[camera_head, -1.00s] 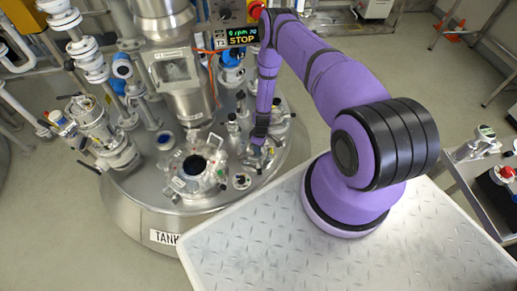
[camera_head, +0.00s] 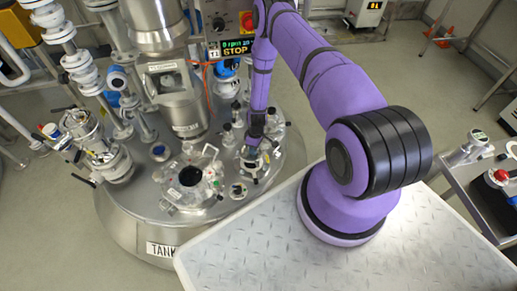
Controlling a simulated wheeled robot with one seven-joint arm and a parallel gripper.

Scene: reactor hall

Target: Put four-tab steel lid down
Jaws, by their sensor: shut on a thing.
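My gripper (camera_head: 251,149) is at the end of the purple arm, over the right part of the steel tank top (camera_head: 150,211). It points down and is shut on a small steel piece with tabs, which looks like the four-tab steel lid (camera_head: 250,161). The lid is low, close to the tank top; I cannot tell whether it touches. The fingertips and part of the lid are small and partly hidden. To the left is a round open port (camera_head: 190,176) with a dark inside and clamps around its rim.
A steel column (camera_head: 183,100) rises behind the port. Several small fittings surround the lid. White piping and a valve assembly (camera_head: 95,145) stand at left.

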